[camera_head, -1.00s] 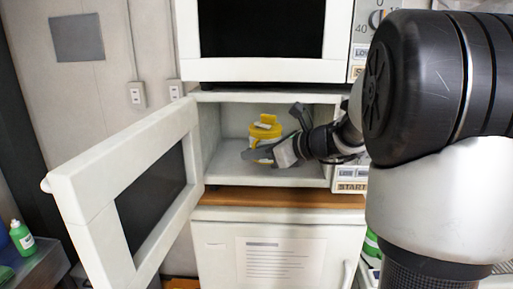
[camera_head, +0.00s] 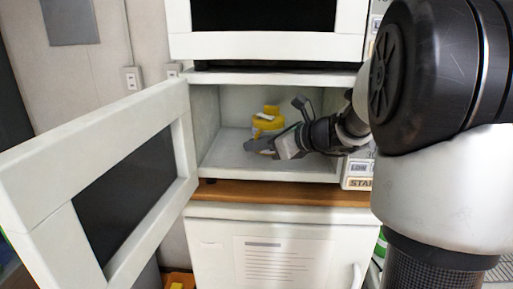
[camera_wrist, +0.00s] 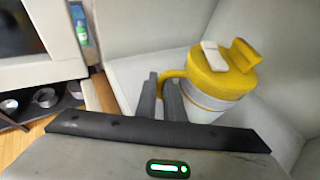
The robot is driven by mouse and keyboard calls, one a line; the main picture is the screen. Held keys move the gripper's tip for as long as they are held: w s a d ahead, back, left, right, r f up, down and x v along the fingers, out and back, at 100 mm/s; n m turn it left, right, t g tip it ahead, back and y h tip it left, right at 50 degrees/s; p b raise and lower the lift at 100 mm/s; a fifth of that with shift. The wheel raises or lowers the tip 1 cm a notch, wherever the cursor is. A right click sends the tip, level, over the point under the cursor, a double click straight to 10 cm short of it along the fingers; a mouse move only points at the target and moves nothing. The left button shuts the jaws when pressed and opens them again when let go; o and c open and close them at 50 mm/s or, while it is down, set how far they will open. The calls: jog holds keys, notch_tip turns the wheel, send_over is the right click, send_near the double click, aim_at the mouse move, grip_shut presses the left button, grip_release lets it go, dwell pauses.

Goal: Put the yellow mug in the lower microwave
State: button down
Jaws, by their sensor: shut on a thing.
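The yellow mug (camera_head: 266,122), with a yellow lid and a white lower band, is inside the lower microwave (camera_head: 207,158), whose door (camera_head: 170,165) stands open to the left. My gripper (camera_head: 252,146) reaches in from the right and is in front of the mug. In the wrist view my gripper (camera_wrist: 160,92) is shut on the handle of the mug (camera_wrist: 222,75), with the mug to the right of the fingers. The mug looks upright or slightly tilted. I cannot tell whether its base touches the microwave floor.
The upper microwave (camera_head: 265,46) sits directly above. A wooden shelf (camera_head: 270,192) and a white cabinet (camera_head: 215,235) are below. The open door blocks the left side. The cavity floor left of the mug is clear.

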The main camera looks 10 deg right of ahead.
jog(key=c, duration=2.3)
grip_release()
jog(key=shift+f, duration=0.2)
jog(key=o, duration=0.4)
jog(key=shift+o, duration=0.2)
jog(key=shift+r, duration=0.2)
jog(key=shift+s+d+r, duration=0.15)
jog(key=shift+r, duration=0.05)
jog(key=v, duration=0.7)
